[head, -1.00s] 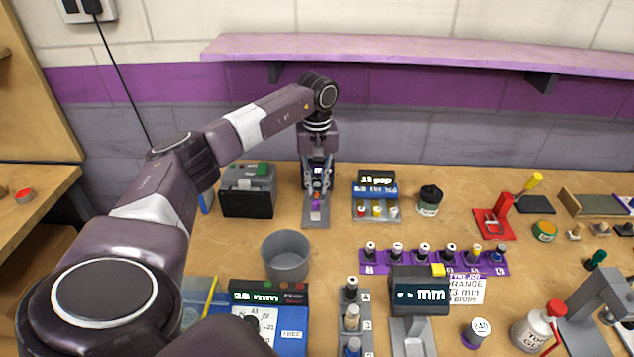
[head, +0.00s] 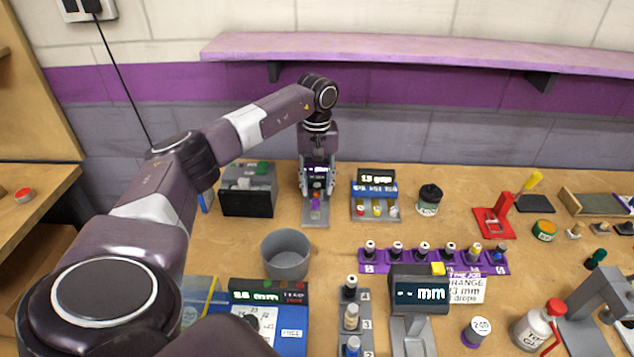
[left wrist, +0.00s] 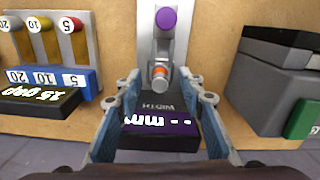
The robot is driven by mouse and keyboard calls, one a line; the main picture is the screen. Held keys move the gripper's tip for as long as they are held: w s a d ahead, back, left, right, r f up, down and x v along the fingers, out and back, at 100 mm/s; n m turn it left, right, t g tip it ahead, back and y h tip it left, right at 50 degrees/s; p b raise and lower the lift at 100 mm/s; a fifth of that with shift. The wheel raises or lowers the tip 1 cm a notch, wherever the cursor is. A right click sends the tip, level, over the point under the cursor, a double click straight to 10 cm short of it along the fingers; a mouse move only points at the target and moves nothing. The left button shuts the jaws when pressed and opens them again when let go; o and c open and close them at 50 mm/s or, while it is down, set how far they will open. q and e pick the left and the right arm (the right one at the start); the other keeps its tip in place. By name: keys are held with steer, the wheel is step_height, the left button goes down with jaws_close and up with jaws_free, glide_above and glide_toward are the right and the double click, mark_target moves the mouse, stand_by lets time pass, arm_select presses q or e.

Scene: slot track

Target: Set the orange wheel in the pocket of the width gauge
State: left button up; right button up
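The small orange wheel (left wrist: 160,73) sits on the gauge's plate close to the block, and also shows in the head view (head: 317,194). A purple round part (left wrist: 166,18) lies farther along the plate. My left gripper (left wrist: 158,88) is open, its fingers spread on both sides of the orange wheel without visible contact. Whether the wheel is fully down in the pocket is hard to tell. My right gripper is out of view.
A grey machine with a green button (head: 248,188) stands left of the gauge, and a gap tester (head: 376,195) stands right. A grey cup (head: 286,256) and a purple rack of bottles (head: 435,262) stand in front. Some bench between them is bare.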

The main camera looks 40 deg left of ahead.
mark_target(317, 184)
arm_select(q)
step_height(317, 184, up, 12)
stand_by(0.6)
